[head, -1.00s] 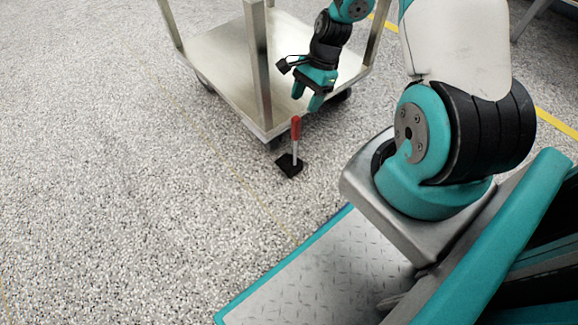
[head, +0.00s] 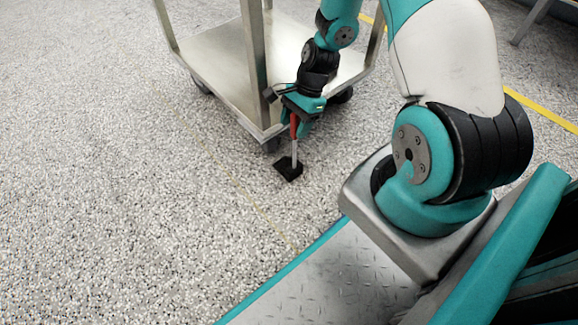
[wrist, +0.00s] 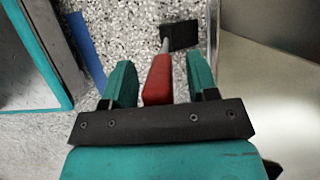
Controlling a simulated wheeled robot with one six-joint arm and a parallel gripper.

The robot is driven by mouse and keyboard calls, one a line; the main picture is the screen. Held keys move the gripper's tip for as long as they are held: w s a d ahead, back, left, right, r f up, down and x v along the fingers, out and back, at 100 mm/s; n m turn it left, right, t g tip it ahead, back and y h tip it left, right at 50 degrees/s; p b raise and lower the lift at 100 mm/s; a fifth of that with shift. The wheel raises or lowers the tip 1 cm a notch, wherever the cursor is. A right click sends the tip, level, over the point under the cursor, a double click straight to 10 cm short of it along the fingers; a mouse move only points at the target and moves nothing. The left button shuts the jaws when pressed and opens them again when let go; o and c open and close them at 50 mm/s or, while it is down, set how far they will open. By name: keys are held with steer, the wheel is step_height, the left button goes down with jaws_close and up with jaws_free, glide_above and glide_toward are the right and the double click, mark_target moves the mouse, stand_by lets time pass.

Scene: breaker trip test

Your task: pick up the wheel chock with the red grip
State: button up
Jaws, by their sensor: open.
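The wheel chock (head: 288,172) is a small black block on the floor with a thin metal rod rising to a red grip (head: 293,127). In the wrist view the black block (wrist: 180,35) lies beyond the fingertips and the red grip (wrist: 158,80) stands between the two teal fingers. My gripper (wrist: 160,75) is open around the grip, with a visible gap on each side, wider on the right. In the head view my gripper (head: 296,122) is at the top of the chock and partly covers the red grip.
A metal cart (head: 215,75) with a flat deck and upright posts stands just behind the chock, close to my gripper. Its deck (wrist: 270,110) fills the right of the wrist view. Open speckled floor (head: 120,190) lies to the left.

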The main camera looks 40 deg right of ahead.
jaws_close()
steer(key=shift+r, duration=0.1)
stand_by(1.2)
